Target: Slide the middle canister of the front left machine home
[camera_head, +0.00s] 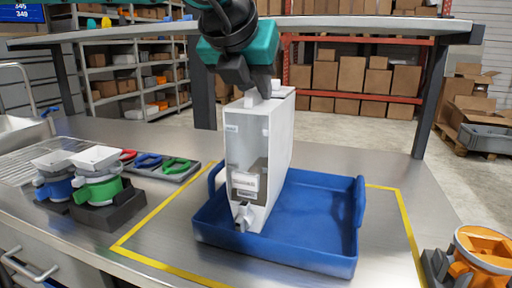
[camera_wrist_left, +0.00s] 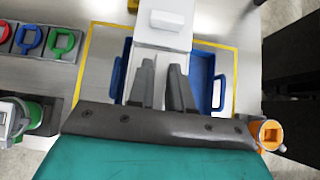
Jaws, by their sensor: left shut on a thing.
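A tall, narrow white canister (camera_head: 262,140) with a clear front panel, a label and a grey spout is upright at the blue tray (camera_head: 325,262). I cannot tell whether its bottom rests on the tray floor or hangs just above it. My left gripper (camera_head: 254,90) comes down from above and is shut on the canister at its top. In the left wrist view the two dark fingers (camera_wrist_left: 164,78) point at the canister's white top (camera_wrist_left: 160,40). The front left machine is not recognisable in either view. My right gripper is not in view.
Yellow tape (camera_head: 145,262) frames the tray on the metal bench. Green and blue devices with white tops (camera_head: 98,180) stand at left beside a rack of coloured rings (camera_head: 150,162). An orange device (camera_head: 482,250) stands at front right. A raised shelf (camera_head: 360,27) crosses behind.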

